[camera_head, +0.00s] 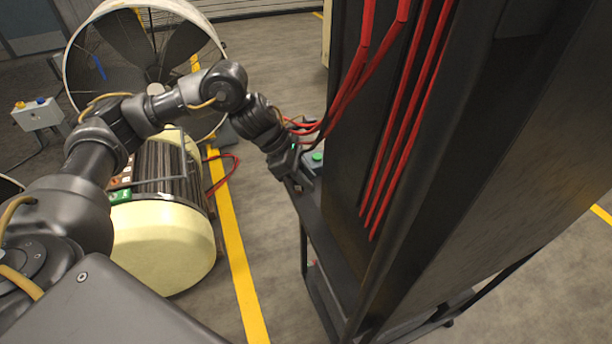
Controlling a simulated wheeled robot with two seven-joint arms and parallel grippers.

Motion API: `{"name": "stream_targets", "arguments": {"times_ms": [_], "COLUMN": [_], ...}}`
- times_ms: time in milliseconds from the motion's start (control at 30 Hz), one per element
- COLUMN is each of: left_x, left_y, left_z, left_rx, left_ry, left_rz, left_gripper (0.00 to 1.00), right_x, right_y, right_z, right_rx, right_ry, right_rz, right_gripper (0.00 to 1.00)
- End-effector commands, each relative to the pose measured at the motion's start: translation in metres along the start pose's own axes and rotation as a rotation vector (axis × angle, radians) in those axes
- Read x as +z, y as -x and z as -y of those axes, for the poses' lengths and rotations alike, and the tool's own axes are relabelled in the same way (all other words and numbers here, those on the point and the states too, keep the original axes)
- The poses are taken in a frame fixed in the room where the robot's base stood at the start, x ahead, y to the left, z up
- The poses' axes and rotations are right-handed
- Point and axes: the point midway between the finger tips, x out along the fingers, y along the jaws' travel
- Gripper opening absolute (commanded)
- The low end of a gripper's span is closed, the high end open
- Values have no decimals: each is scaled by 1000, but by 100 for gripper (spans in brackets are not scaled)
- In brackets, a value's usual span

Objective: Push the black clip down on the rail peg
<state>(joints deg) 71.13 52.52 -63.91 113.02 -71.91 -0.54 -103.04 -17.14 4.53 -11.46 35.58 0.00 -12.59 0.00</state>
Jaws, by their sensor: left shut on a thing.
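My left arm reaches in from the left, and its gripper (298,184) is low at the left edge of the tall dark cabinet, by a dark ledge. The gripper is small and dark here. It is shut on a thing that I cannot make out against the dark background. I cannot pick out the black clip or the rail peg in this view. Red cables (304,127) pass close beside the wrist. My right gripper is not in view.
The tall dark cabinet (485,200) with red cables fills the right side. A small box with a green button (317,157) is beside the wrist. A cream-ended rotor (163,245) and a large fan (72,62) stand left. Floor by the yellow line (238,262) is clear.

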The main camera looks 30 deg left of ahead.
Motion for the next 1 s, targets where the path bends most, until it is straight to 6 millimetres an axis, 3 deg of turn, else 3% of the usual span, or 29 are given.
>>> {"name": "stream_targets", "arguments": {"times_ms": [533, 567, 733, 1000], "left_x": [-5, -5, -5, -4], "left_y": [-7, -6, -6, -6], "left_z": [0, 0, 0, 0], "left_rx": [-1, 0, -1, 0], "left_ry": [1, 1, 1, 0], "left_rz": [-2, -2, -2, -1], "left_gripper": [0, 27, 49, 50], "right_x": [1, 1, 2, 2], "right_y": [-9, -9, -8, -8], "right_z": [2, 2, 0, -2], "right_rx": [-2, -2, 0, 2], "right_ry": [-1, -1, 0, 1], "right_rz": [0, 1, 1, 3], "right_gripper": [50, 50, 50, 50]}}
